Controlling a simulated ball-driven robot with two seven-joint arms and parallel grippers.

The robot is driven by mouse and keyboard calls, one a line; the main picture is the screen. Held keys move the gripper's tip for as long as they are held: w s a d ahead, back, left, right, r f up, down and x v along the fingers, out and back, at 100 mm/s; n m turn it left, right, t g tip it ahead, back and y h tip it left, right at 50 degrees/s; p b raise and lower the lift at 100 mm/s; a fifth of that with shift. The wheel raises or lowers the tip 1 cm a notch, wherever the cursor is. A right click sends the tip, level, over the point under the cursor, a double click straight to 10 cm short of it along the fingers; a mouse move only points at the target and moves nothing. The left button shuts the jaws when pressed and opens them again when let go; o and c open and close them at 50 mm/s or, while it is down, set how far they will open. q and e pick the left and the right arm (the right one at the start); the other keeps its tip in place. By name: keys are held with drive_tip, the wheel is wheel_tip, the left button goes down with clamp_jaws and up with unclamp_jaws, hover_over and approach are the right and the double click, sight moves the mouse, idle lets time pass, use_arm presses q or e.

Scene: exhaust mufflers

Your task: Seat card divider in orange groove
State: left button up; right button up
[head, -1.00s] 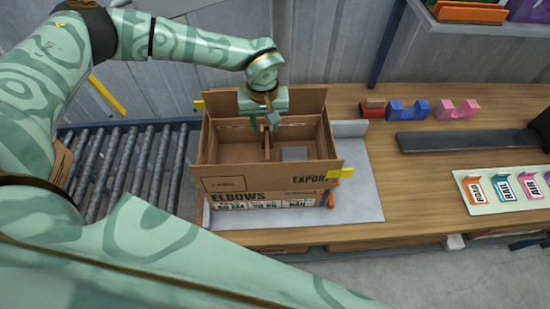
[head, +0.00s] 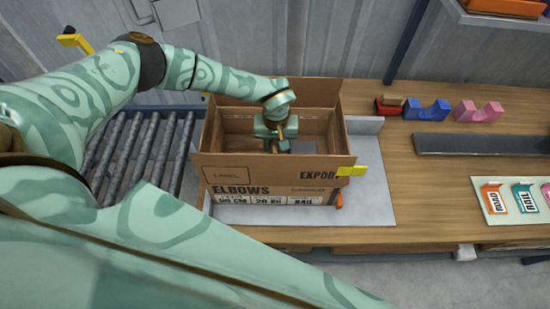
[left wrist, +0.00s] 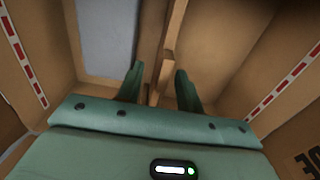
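An open cardboard box (head: 230,174) marked ELBOWS stands on the grey sheet on the bench. My left gripper (head: 278,146) points down inside it. In the left wrist view, the card divider (left wrist: 172,35) shows as a narrow tan strip running between the two fingers of my left gripper (left wrist: 159,72). The fingers are apart, with a gap visible beside the strip, so the gripper looks open around it. In the head view my gripper hides most of the divider. I cannot make out the orange groove. My right gripper is not in view.
A roller conveyor (head: 140,150) lies left of the box. Red (head: 389,105), blue (head: 427,110) and pink (head: 479,112) blocks stand at the back of the bench. A dark bar (head: 470,145) and a label board (head: 487,213) lie to the right. The box walls stand close around my gripper.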

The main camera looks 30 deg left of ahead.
use_arm(q)
drive_tip(key=f, duration=0.4)
drive_tip(key=shift+s+f, duration=0.1)
drive_tip(key=shift+s, duration=0.25)
drive_tip(key=shift+w+f, duration=0.1)
drive_tip(key=shift+f, duration=0.15)
clamp_jaws()
drive_tip(key=shift+r, duration=0.1)
